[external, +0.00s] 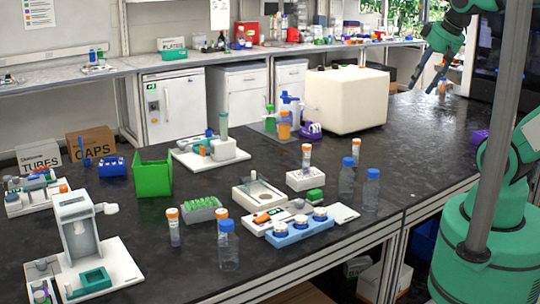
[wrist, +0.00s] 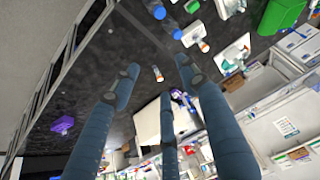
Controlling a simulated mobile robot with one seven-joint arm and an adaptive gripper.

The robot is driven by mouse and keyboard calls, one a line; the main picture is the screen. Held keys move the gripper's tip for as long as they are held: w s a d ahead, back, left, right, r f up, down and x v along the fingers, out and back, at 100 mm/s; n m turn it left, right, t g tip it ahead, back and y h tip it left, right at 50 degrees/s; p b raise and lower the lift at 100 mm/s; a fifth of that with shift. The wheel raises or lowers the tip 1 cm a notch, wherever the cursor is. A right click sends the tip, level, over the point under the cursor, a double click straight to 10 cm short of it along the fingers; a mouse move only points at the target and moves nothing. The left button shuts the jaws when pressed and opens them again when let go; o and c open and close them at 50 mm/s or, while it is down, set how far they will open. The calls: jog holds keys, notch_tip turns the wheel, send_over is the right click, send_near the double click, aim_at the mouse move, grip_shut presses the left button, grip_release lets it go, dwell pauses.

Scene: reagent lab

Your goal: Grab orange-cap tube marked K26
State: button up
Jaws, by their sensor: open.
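My gripper (external: 422,88) is open and empty, over the far right part of the dark bench; its spread fingers also show in the wrist view (wrist: 157,67). An orange-cap tube (wrist: 157,74) shows in the gap between the fingertips in the wrist view, apart from them. An orange-topped item (external: 442,88) beside my fingers in the external view is partly hidden. Other orange-cap tubes are one at a white block (external: 306,158) and two near the front, left (external: 174,228) and right (external: 221,214). No label is readable, so I cannot tell which is K26.
A large white box (external: 346,100) stands left of my gripper. Blue-cap bottles (external: 371,190), a green bin (external: 153,175) and several instruments crowd the bench's middle and left. A purple item (wrist: 63,125) lies to one side in the wrist view. Bench around the nearest tube is clear.

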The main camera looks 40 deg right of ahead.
jog(key=w+a+r+g+y+p, duration=0.1)
jog(key=w+a+r+p, duration=0.1)
jog(key=w+a, duration=0.85)
jog(key=w+a+r+g+p, duration=0.1)
jog(key=w+a+r, duration=0.2)
jog(key=w+a, duration=0.75)
jog(key=w+a+f+n+g+p, duration=0.1)
jog(key=w+a+f, duration=0.2)
jog(key=w+a, duration=0.5)
jog(key=n+g+h+p, duration=0.1)
jog(key=g+p, duration=0.2)
jog(key=p, duration=0.1)
send_over(172, 211)
notch_tip(172, 211, down, 29)
jog(key=shift+w+d+f, duration=0.1)
jog(key=shift+a+f, duration=0.25)
jog(key=shift+f, duration=0.05)
